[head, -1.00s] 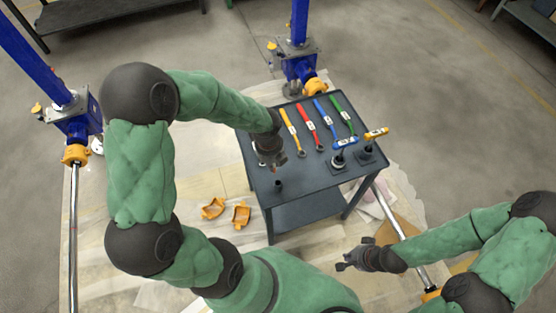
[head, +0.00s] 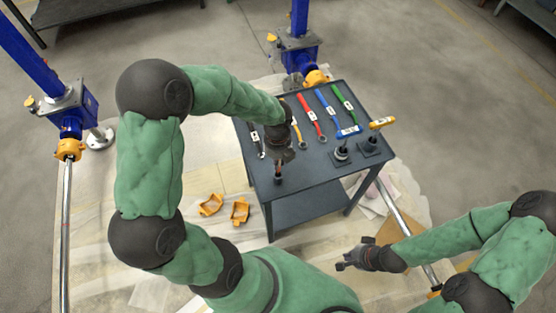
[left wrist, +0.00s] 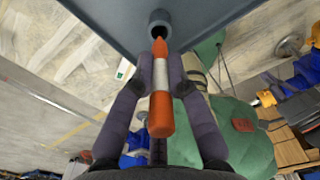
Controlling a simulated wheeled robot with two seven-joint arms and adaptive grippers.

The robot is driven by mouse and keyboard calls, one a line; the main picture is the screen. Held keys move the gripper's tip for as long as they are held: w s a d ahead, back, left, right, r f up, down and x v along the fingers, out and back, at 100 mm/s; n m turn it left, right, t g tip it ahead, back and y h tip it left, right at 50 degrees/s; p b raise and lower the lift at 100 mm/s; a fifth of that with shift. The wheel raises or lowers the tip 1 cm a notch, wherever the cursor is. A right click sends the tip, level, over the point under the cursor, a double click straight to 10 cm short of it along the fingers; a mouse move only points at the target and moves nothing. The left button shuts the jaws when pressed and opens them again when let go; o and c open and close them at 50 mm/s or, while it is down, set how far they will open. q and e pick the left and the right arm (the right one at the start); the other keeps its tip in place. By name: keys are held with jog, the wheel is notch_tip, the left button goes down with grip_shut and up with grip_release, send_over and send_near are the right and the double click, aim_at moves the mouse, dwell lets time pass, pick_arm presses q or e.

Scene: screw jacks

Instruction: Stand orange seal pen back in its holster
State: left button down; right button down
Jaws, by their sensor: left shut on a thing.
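The orange seal pen (left wrist: 160,112), orange with a white band, is held between the fingers of my left gripper (left wrist: 160,80). Its narrow end points at the dark round holster (left wrist: 159,18) on the table's edge area. The tip is at the holster's mouth; I cannot tell whether it is inside. My right gripper (head: 345,262) is empty and appears open, off the table's near right side.
The dark table (head: 310,170) carries yellow, red, blue and green tagged tools, plus two stands on its right (head: 370,147). Orange brackets (head: 240,211) lie on the floor sheet at left. Blue screw jacks (head: 68,110) stand at left and behind.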

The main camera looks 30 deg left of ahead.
pick_arm(q)
jog(key=shift+f+p, duration=0.1)
jog(key=shift+p, duration=0.3)
dwell(0.3)
jog(key=shift+f, duration=0.25)
jog(key=shift+f, duration=0.1)
dwell(0.5)
jog(key=shift+f+b, duration=1.55)
jog(key=shift+f, duration=1.1)
jog(key=c, duration=1.1)
grip_release()
jog(key=shift+c, duration=0.2)
notch_tip(320, 180, up, 12)
jog(key=shift+r, duration=0.1)
